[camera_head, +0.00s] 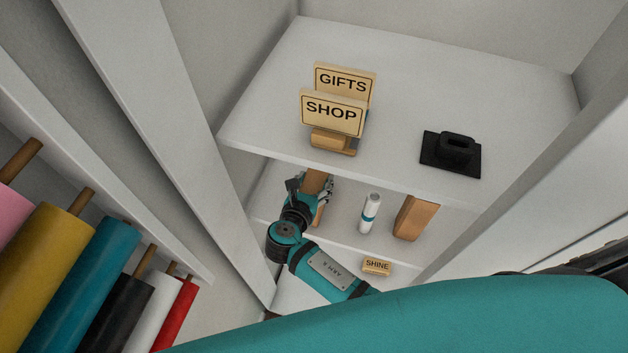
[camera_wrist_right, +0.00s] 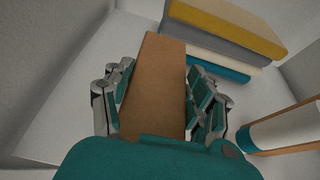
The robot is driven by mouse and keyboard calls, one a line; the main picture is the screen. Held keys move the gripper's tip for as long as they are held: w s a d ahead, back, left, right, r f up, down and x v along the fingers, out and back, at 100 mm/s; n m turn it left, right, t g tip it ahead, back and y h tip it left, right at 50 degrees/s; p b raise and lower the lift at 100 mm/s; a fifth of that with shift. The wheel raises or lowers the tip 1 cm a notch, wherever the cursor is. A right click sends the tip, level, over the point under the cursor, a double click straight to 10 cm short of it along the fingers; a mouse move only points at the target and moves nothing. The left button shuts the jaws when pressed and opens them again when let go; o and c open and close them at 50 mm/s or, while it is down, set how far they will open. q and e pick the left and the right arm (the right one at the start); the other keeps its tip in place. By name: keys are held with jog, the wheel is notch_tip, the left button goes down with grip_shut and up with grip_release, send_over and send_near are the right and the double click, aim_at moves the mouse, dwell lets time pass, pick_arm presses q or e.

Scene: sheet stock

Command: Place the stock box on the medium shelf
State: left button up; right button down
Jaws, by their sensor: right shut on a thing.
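The stock box is a brown cardboard box (camera_head: 314,182), seen under the front edge of the top shelf at the level of the middle shelf (camera_head: 342,215). My right gripper (camera_head: 312,190) is shut on it, with fingers on both sides. In the right wrist view the box (camera_wrist_right: 157,80) stands long and narrow between the fingers of my right gripper (camera_wrist_right: 160,95). The box's far end and underside are hidden, so I cannot tell whether it touches the shelf. My left gripper is not in view.
The top shelf (camera_head: 410,80) holds GIFTS and SHOP signs (camera_head: 333,113) and a black holder (camera_head: 452,152). Right of my gripper are a white roll (camera_head: 369,213) and another brown box (camera_head: 415,218). A SHINE sign (camera_head: 377,267) sits lower. Coloured sheets (camera_wrist_right: 225,30) are stacked nearby.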

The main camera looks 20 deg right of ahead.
jog(key=shift+c, duration=2)
grip_release()
jog(key=shift+r, duration=0.1)
jog(key=shift+s+a, duration=0.2)
jog(key=shift+s, duration=0.1)
jog(key=b+v, duration=0.3)
jog(key=v, duration=0.8)
jog(key=shift+r, duration=0.15)
jog(key=shift+s+a, duration=0.1)
